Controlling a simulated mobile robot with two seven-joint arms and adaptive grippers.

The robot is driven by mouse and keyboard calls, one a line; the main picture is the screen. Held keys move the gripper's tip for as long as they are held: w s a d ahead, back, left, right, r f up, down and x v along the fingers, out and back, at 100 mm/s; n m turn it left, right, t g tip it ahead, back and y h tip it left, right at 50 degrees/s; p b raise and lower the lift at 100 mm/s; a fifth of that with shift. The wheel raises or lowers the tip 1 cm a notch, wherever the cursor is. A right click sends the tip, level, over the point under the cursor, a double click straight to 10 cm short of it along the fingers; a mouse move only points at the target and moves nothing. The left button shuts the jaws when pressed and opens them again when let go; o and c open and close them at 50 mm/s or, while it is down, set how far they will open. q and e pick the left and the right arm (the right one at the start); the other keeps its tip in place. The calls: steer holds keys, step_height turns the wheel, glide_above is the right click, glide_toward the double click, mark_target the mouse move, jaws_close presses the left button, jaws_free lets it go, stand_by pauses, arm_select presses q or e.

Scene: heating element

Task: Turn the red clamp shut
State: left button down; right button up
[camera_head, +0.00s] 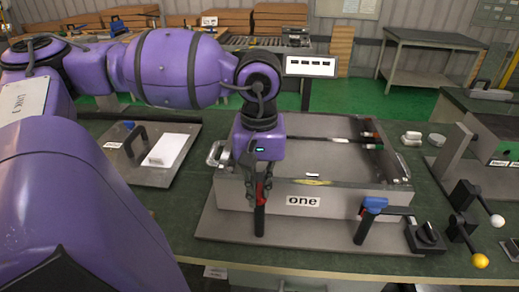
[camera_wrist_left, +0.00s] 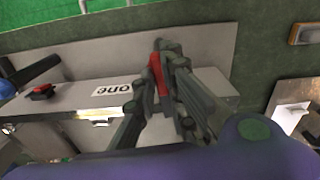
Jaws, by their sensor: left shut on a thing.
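The red clamp (camera_head: 261,193) is at the front left of the grey metal box labelled "one" (camera_head: 340,198). Its black handle (camera_head: 259,222) hangs down, close to vertical. My left gripper (camera_head: 257,184) comes down from above and is shut on the red clamp; its fingers partly hide it. In the left wrist view the red part (camera_wrist_left: 154,68) shows between the fingers of the left gripper (camera_wrist_left: 165,92). My right gripper is in neither view.
A blue clamp (camera_head: 374,205) is at the front right of the box. A black knob (camera_head: 428,234) and levers with yellow (camera_head: 480,261) and white ball ends are farther right. A plate with a black handle (camera_head: 130,141) lies left on the green table.

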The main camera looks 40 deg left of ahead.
mark_target(259, 190)
arm_select(q)
steer(key=shift+m, duration=0.7)
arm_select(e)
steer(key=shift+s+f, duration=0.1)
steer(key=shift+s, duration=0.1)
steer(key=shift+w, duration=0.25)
arm_select(q)
steer(key=c, duration=1.8)
jaws_free()
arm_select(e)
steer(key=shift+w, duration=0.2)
arm_select(q)
step_height(259, 190, up, 12)
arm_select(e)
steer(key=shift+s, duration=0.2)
